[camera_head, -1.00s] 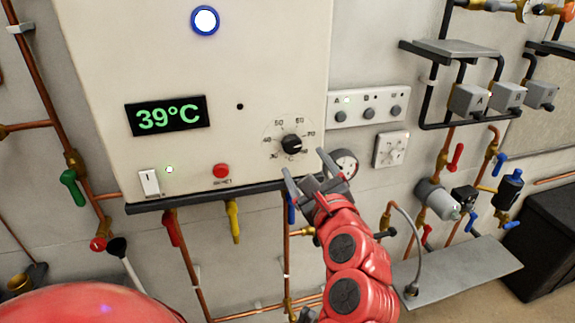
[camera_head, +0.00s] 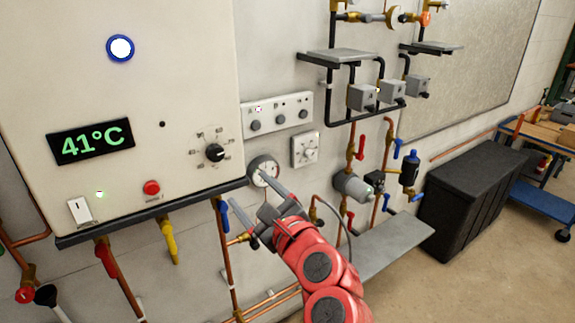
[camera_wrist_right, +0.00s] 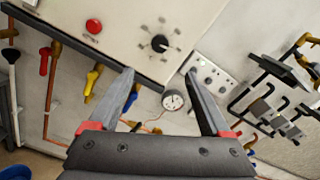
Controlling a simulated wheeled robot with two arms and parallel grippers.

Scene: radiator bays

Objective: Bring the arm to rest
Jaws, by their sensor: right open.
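My right arm is red and comes up from the bottom in the head view. Its gripper (camera_head: 262,203) is open and empty, in front of the wall below and right of the boiler (camera_head: 110,90). In the right wrist view the two dark fingers (camera_wrist_right: 160,98) stand wide apart with nothing between them. The pressure gauge (camera_head: 263,171) shows just behind one fingertip in the head view, and between the fingers in the right wrist view (camera_wrist_right: 172,100). I cannot tell whether they touch. My left gripper is not in view.
The boiler display (camera_head: 91,141) reads 41°C, and a dial (camera_head: 214,152) sits at its lower right. Pipes with coloured valve handles run below. A grey shelf (camera_head: 392,247), a black chest (camera_head: 472,200) and a blue trolley (camera_head: 543,201) are to the right. Open floor lies in front.

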